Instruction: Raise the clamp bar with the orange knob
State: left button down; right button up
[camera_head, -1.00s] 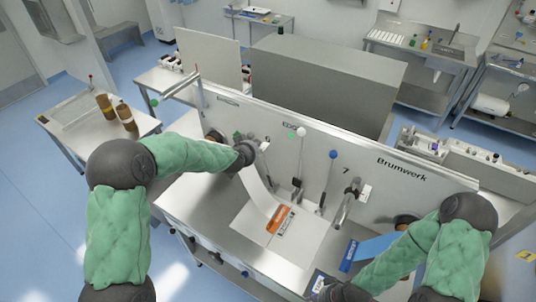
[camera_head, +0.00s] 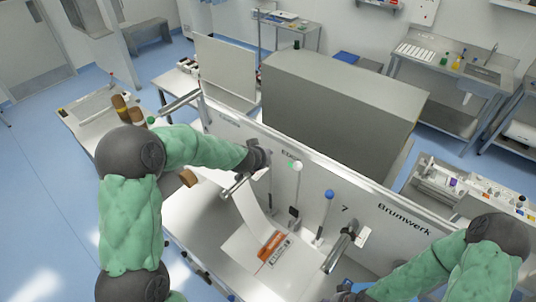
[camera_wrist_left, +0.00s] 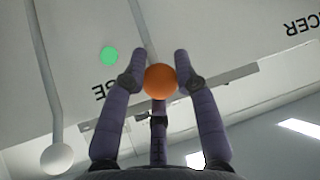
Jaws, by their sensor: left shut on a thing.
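The orange knob (camera_wrist_left: 160,80) sits between the fingers of my left gripper in the left wrist view. My left gripper (camera_wrist_left: 161,72) is shut on it. In the head view my left gripper (camera_head: 264,160) is up against the upright white panel (camera_head: 310,183), and it hides the knob there. A grey bar (camera_wrist_left: 232,76) runs behind the fingers in the wrist view; I cannot tell whether it is the clamp bar. My right gripper (camera_head: 346,291) is at the bottom edge of the head view, its fingers unclear.
A white-knobbed lever (camera_head: 297,166) and a blue-knobbed lever (camera_head: 329,195) stand right of my left gripper. A grey cylinder (camera_head: 237,184) juts out below it, another (camera_head: 340,250) farther right.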

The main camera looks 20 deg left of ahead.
pick_arm(q)
jog(key=shift+w+r, duration=0.2)
jog(key=c, duration=1.2)
grip_release()
jog(key=shift+o, duration=1.3)
jog(key=shift+w+d, duration=0.1)
jog(key=shift+w, duration=0.05)
jog(key=shift+w+d+f, duration=0.1)
jog(key=shift+w+f, duration=0.05)
jog(key=shift+w, duration=0.05)
jog(key=shift+s+r, duration=0.3)
jog(key=shift+s, duration=0.2)
jog(key=v, duration=1.1)
jog(key=shift+w, duration=0.1)
